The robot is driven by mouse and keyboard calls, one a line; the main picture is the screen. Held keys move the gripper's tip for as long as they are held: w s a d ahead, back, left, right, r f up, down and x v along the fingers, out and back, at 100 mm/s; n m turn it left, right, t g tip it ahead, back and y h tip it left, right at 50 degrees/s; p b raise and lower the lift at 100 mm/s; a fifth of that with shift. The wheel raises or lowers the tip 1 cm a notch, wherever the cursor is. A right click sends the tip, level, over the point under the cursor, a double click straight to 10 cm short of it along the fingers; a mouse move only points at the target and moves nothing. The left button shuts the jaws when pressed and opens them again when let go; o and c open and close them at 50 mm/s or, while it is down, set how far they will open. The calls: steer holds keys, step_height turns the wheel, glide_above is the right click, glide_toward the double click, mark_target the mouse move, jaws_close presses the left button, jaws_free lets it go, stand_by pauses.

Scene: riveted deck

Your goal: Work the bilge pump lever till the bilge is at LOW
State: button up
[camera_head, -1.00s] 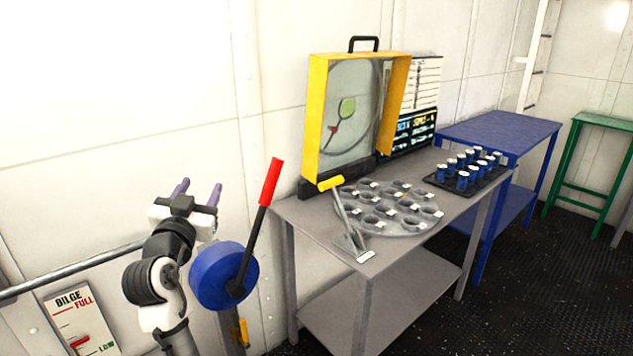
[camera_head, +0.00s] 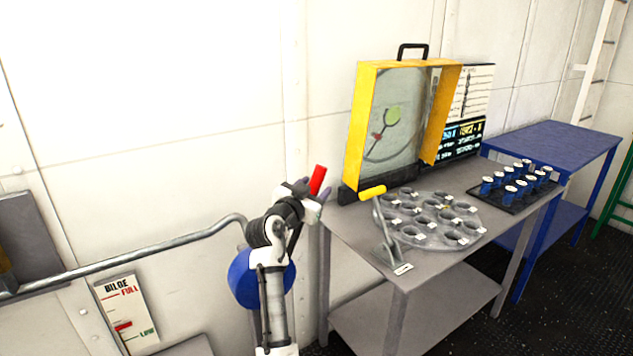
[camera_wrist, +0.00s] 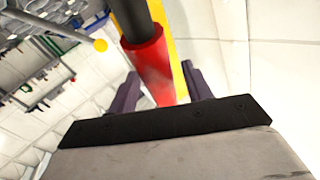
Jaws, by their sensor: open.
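The pump lever's red grip (camera_head: 318,179) sticks up just past my gripper (camera_head: 307,190) in the head view. In the wrist view the red grip (camera_wrist: 150,68) lies between the two purple fingers of my gripper (camera_wrist: 160,90), which stand open with gaps on both sides. The lever's dark shaft (camera_wrist: 134,18) shows there too; my arm hides it in the head view. The blue pump body (camera_head: 242,281) is partly behind my arm. The bilge gauge (camera_head: 135,308) is on the wall at lower left; its red marker (camera_head: 123,326) sits between FULL and LOW, nearer LOW.
A grey table (camera_head: 345,226) stands right of the lever, with a yellow-framed case (camera_head: 368,66), a round plate of cups and a small yellow-handled lever (camera_head: 384,225) on it. A blue table (camera_head: 550,141) is beyond. A pipe (camera_head: 150,252) runs along the wall at left.

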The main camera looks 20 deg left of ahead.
steer(key=shift+w+d, duration=0.1)
steer(key=shift+w, duration=0.75)
steer(key=shift+c, duration=0.2)
jaws_close()
